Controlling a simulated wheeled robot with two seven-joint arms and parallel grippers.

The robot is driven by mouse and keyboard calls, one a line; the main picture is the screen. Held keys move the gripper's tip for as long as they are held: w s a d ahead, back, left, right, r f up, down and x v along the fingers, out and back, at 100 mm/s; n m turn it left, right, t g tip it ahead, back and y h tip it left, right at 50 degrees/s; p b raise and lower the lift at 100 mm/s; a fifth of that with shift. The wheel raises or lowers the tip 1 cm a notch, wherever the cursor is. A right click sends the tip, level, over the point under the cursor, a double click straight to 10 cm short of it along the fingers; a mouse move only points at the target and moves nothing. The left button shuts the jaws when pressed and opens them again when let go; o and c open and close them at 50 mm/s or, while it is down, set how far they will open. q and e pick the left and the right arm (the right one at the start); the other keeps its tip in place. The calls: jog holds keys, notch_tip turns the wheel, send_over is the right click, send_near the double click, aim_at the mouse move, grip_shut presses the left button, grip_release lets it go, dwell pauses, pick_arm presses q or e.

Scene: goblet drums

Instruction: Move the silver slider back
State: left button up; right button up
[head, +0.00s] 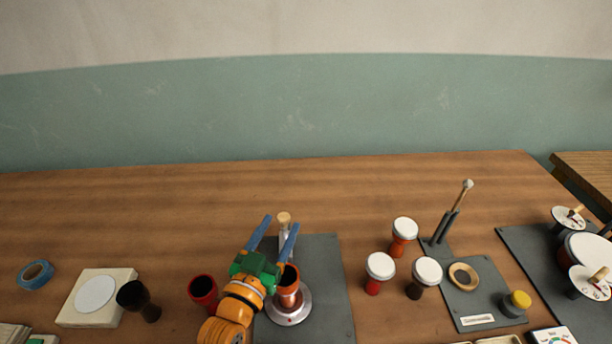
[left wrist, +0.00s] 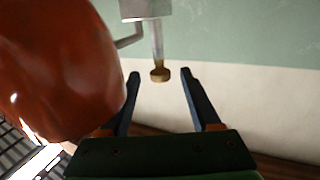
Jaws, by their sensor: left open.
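The silver slider (head: 285,238) stands at the back of a dark grey plate (head: 325,270), with a pale wooden knob (head: 284,217) on top. In the left wrist view, a silver block (left wrist: 145,9) carries a rod ending in a brass-coloured knob (left wrist: 160,75). My left gripper (head: 281,224) is open, with its blue fingers on either side of the knob. In the left wrist view, gaps show between the knob and both fingers (left wrist: 160,88). An orange-red goblet drum shell (head: 288,280) stands on a round silver base (head: 290,312), close beside my gripper. My right gripper is not in view.
A dark red drum shell (head: 203,290) stands left of my left arm. Several white-topped drums (head: 380,266) stand to the right. A black goblet shell (head: 137,297) and blue tape (head: 35,274) are at the left. The table behind the plate is clear.

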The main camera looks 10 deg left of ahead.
pick_arm(q)
jog(key=shift+w, duration=0.5)
jog(key=shift+w+r, duration=0.15)
jog(key=shift+r, duration=0.05)
jog(key=shift+w+d+r+p, duration=0.1)
jog(key=shift+w+r+p, duration=0.25)
jog(key=shift+w, duration=0.35)
jog(key=w, duration=0.3)
jog(key=shift+w+d+f, duration=0.2)
jog(key=shift+s, duration=0.1)
jog(key=c, duration=0.3)
grip_shut()
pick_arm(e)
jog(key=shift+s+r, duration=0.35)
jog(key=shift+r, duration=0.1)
pick_arm(q)
jog(key=shift+f, duration=0.1)
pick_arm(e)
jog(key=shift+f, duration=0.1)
